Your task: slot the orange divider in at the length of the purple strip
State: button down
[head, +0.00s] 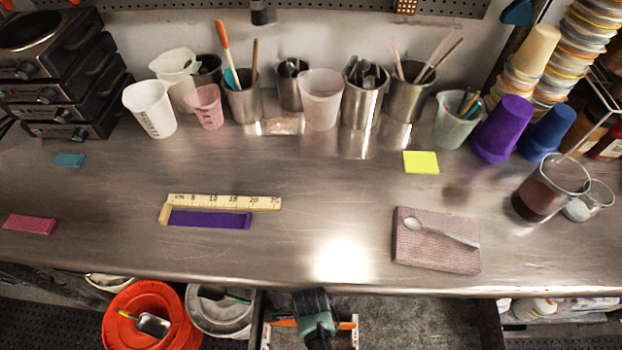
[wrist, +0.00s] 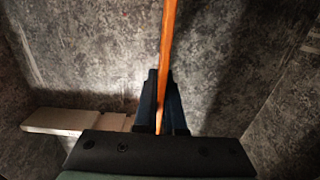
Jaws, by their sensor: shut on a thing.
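The purple strip (head: 210,219) lies on the steel bench along a wooden ruler (head: 225,202). Its left end is at the ruler's end block, and its right end is near the 20 mark. My gripper (head: 316,322) is over the open drawer (head: 420,325) below the bench front, shut on the orange divider (head: 284,323). The divider sticks out on both sides of my gripper between pale rails. In the wrist view the divider (wrist: 168,60) stands between my fingers, above the speckled drawer floor. A pale notched rail (wrist: 75,121) shows at left. I cannot tell whether the divider touches a slot.
A teal strip (head: 69,160) and a pink strip (head: 30,224) lie at left on the bench. A spoon (head: 440,233) rests on a folded cloth (head: 430,255). Cups line the back. An orange bucket (head: 185,322) stands left of the drawer. The drawer floor at right is clear.

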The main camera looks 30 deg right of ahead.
jog(key=shift+f+b, duration=0.7)
jog(key=shift+f, duration=0.2)
jog(key=c, duration=0.9)
grip_release()
jog(key=shift+r, duration=0.1)
notch_tip(320, 180, up, 13)
jog(key=shift+f+p, duration=0.1)
jog(key=shift+p, duration=0.85)
